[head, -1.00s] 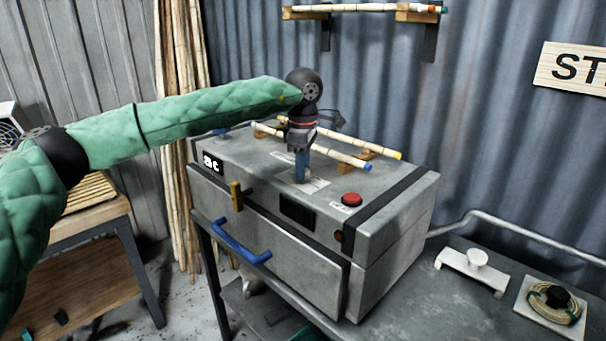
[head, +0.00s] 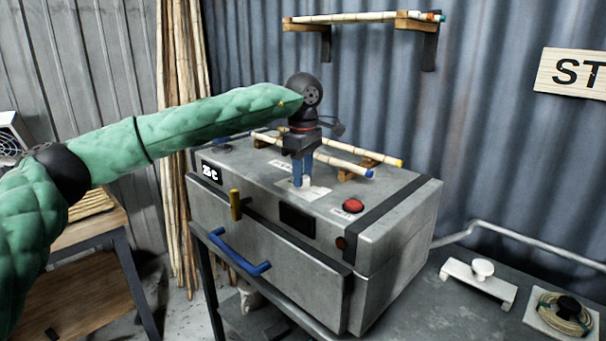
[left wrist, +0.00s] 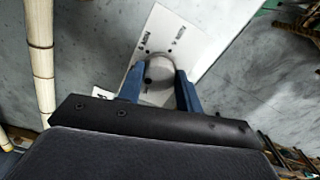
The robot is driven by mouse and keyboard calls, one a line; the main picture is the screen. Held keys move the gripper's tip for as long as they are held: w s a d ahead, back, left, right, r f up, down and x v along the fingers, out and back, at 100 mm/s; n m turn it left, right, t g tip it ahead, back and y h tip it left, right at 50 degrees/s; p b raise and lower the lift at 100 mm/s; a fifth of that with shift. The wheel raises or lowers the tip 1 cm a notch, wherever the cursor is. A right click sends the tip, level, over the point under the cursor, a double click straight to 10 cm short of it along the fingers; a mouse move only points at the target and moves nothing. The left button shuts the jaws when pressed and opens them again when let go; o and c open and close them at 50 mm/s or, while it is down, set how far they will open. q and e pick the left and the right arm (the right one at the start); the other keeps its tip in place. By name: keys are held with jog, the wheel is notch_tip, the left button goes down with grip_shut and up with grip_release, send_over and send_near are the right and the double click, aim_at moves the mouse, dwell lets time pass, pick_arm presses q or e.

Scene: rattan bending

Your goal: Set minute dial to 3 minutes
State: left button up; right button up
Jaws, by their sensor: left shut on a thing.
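The minute dial is a round grey knob (left wrist: 160,70) on a white plate with small black marks (left wrist: 150,30), in the left wrist view. The plate (head: 318,190) lies on top of the grey steamer box (head: 385,215) in the head view. My left gripper (head: 302,183) points straight down over the plate. Its two blue fingers (left wrist: 160,88) stand on either side of the knob and are shut on it. The fingers and wrist partly hide the knob, and its setting cannot be read. My right gripper is not in view.
A red button (head: 353,206) is to the right of the plate. Rattan poles (head: 345,166) lie on wooden blocks behind the gripper. A blue handle (head: 240,254) and a yellow lever (head: 235,205) are at the box front. A small display (head: 210,173) is on the left.

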aim_at(304, 177)
pick_arm(q)
jog(key=o, duration=1)
jog(key=shift+r+b, duration=0.3)
jog(key=shift+r, duration=0.3)
jog(key=shift+w+r, duration=0.1)
jog(key=shift+r, duration=0.45)
notch_tip(304, 177, up, 5)
jog(key=shift+f+b, duration=0.15)
jog(key=shift+b, duration=0.6)
jog(key=shift+r, duration=0.4)
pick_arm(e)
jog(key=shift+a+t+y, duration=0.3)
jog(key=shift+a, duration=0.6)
